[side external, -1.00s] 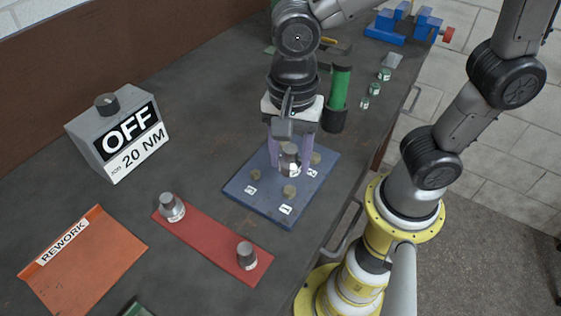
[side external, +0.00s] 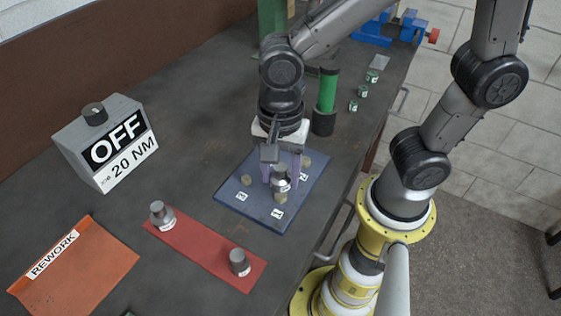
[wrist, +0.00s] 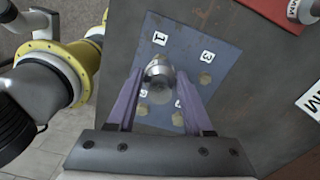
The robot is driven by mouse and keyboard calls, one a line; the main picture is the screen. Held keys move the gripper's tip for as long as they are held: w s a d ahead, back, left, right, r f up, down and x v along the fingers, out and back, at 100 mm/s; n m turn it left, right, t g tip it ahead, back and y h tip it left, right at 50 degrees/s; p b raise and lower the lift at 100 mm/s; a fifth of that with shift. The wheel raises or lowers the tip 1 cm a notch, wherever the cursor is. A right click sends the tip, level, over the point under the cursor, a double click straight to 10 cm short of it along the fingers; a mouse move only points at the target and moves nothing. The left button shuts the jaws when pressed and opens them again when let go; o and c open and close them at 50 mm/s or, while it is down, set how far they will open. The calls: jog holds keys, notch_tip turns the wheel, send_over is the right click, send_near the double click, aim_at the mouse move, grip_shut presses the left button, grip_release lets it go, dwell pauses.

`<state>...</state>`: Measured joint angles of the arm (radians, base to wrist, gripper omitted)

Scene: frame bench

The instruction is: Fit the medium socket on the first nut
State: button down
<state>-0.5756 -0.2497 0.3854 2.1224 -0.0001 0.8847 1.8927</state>
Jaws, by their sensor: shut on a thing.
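My gripper (side external: 281,172) is shut on a grey metal socket (side external: 281,183), held upright between its purple fingers. The wrist view shows the socket (wrist: 159,70) between the fingertips. It is over the blue plate (side external: 240,211), just above the brass-coloured first nut (side external: 280,197) beside label 1 (side external: 277,213). I cannot tell whether socket and nut touch. Another nut (side external: 246,180) is near label 3 (side external: 242,197), and one (side external: 306,162) stands at the plate's far right.
A red strip (side external: 203,243) carries two other sockets, one (side external: 162,215) at each end. A grey box reading OFF, 20 NM (side external: 105,143) and an orange REWORK mat (side external: 80,265) are at left. A green cylinder (side external: 328,92) stands behind the plate.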

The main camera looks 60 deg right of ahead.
aim_at(281, 188)
jog(key=shift+f, duration=0.9)
jog(key=shift+f, duration=1.25)
dwell(0.9)
jog(key=shift+c, duration=1.1)
grip_release()
notch_tip(281, 188, up, 14)
jog(key=shift+f, duration=0.1)
